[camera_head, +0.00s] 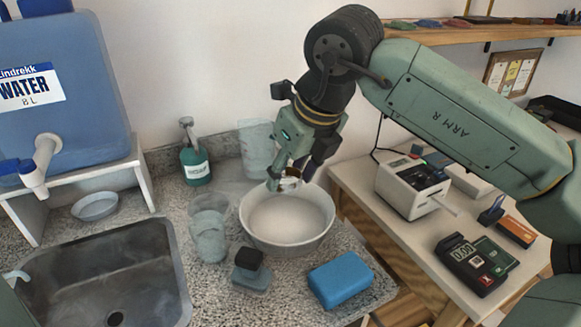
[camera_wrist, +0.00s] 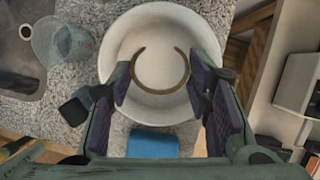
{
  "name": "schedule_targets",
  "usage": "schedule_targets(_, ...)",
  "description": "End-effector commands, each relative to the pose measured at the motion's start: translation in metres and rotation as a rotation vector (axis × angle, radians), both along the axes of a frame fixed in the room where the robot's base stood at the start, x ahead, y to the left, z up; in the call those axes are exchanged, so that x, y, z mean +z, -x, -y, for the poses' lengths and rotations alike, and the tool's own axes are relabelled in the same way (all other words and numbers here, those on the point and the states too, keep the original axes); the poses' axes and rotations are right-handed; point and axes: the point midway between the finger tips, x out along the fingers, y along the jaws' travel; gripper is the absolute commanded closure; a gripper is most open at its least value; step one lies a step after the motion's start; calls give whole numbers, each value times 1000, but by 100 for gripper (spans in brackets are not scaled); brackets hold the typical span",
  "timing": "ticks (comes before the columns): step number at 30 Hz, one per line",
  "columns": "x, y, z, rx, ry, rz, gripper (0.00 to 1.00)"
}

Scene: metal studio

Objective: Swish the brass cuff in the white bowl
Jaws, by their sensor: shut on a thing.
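The white bowl (camera_head: 289,244) stands on the speckled counter; its inside looks pale and plain, and I cannot tell whether it holds water. It fills the upper middle of the wrist view (camera_wrist: 160,14). My gripper (camera_head: 289,181) is shut on the brass cuff (camera_wrist: 160,92), a thin open ring with its gap facing away from me in the wrist view. The fingers press on its two sides and hide parts of it. In the head view the cuff shows between the fingertips, over the far part of the bowl, seemingly above the rim.
A clear tumbler (camera_head: 209,228) stands left of the bowl, another (camera_head: 257,149) behind it. A dark-topped block (camera_head: 250,268) and a blue sponge (camera_head: 340,278) lie in front. A sink (camera_head: 105,270), soap bottle (camera_head: 195,160) and water tank (camera_head: 60,90) are left; a side table is right.

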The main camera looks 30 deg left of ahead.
Motion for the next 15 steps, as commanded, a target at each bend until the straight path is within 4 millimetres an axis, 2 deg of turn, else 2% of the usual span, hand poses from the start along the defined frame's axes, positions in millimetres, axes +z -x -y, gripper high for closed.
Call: schedule_targets(15,-40,0,0,0,0,-1,76)
